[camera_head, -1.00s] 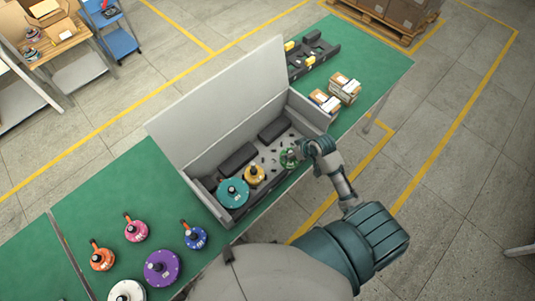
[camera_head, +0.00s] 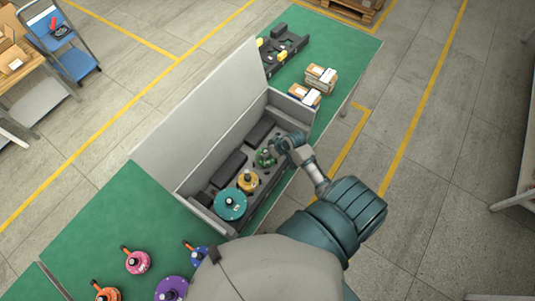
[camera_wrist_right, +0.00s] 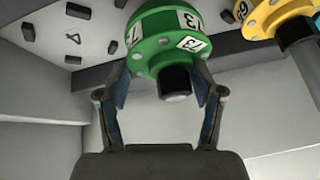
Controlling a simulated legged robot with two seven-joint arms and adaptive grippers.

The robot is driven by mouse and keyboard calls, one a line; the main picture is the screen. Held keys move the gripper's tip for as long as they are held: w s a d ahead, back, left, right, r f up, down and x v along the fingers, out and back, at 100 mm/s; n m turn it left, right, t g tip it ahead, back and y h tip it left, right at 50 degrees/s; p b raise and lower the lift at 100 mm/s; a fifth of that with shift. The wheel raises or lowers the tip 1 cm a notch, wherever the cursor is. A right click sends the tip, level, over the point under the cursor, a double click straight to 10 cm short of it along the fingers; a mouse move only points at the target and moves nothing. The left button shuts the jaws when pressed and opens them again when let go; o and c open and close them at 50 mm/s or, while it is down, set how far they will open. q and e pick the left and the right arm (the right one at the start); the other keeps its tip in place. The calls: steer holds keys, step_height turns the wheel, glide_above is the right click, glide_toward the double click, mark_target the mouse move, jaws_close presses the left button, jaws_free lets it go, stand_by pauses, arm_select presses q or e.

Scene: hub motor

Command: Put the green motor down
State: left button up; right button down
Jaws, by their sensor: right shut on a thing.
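The green motor (camera_head: 264,158) is at the right part of the open grey case (camera_head: 184,194). My right gripper (camera_head: 281,148) is at it, coming in from the right. In the right wrist view, the green motor (camera_wrist_right: 172,42), with white number labels and a black shaft, sits between the two fingers of my right gripper (camera_wrist_right: 162,88), which are shut on it. Whether the motor touches the case floor is unclear. A yellow motor (camera_head: 247,181) and a teal motor (camera_head: 230,204) stand in the case to its left. My left gripper is not in view.
The case's tall lid (camera_head: 200,115) stands open at the back. Black blocks lie inside. Boxes (camera_head: 320,77) and a black fixture (camera_head: 283,47) are on the green table (camera_head: 95,215) at the far end. Pink, orange, purple and blue motors stand at the near left.

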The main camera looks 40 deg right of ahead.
steer(key=shift+w+a+f, duration=0.1)
steer(key=shift+w+f, duration=0.05)
steer(key=shift+f, duration=0.5)
steer(key=shift+w+a+f, duration=0.1)
steer(key=shift+f, duration=0.25)
steer(key=shift+a, duration=0.15)
steer(key=shift+c, duration=0.8)
jaws_free()
steer(key=shift+f, duration=0.15)
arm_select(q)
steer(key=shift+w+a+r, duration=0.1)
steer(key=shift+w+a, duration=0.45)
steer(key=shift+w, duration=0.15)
arm_select(e)
steer(key=shift+d, duration=0.2)
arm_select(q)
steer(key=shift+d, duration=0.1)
